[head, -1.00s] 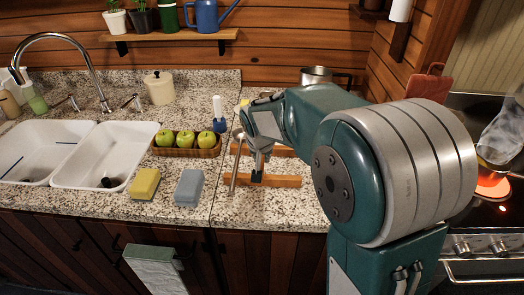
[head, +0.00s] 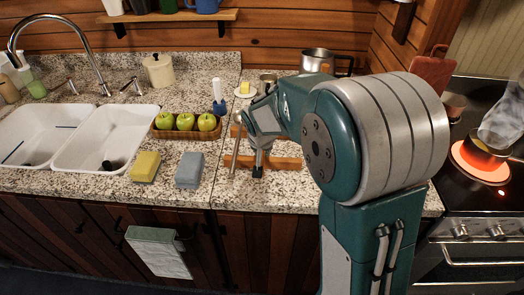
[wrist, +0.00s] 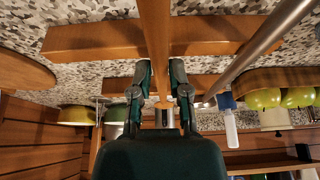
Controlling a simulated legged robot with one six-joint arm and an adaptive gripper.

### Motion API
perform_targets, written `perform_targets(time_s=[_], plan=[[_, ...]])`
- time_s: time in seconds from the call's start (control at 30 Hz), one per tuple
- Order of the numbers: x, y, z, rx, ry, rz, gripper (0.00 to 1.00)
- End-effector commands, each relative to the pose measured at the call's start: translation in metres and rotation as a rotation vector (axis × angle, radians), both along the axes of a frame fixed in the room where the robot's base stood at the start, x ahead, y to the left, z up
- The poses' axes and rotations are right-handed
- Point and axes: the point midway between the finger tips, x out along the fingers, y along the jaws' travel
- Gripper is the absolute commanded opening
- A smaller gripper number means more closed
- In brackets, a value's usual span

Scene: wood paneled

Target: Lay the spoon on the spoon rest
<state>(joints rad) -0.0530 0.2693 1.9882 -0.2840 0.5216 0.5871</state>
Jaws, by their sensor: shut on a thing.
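My gripper (wrist: 162,78) is shut on a wooden spoon handle (wrist: 155,35), which runs between its fingers in the wrist view. The handle passes across two wooden bars (wrist: 215,35), which look like the spoon rest; I cannot tell whether it touches them. The spoon's bowl end is not clear in either view. In the head view my gripper (head: 257,170) points down by the front wooden bar (head: 288,163) on the counter, and the spoon is mostly hidden. A metal rod (head: 235,150) is just left of the gripper; it also shows in the wrist view (wrist: 265,40).
A basket of green apples (head: 185,123), a blue-handled brush (head: 219,105), and a yellow sponge (head: 145,166) and grey sponge (head: 189,169) are left of the gripper. A metal pot (head: 318,61) stands behind. The stove has a glowing burner (head: 475,168) at right.

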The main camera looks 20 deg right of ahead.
Motion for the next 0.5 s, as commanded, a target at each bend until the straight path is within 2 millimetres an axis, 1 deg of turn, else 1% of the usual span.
perform_targets(time_s=[0.3,0.33,0.4,0.5], plan=[[-0.0002,-0.0001,-0.0043,0.000,0.001,0.000,0.00],[0.0000,0.0000,-0.0039,0.001,0.001,-0.001,0.36],[0.0000,0.0000,-0.0037,0.000,0.000,-0.001,0.63],[0.0000,0.0000,-0.0036,0.000,0.000,0.000,0.63]])
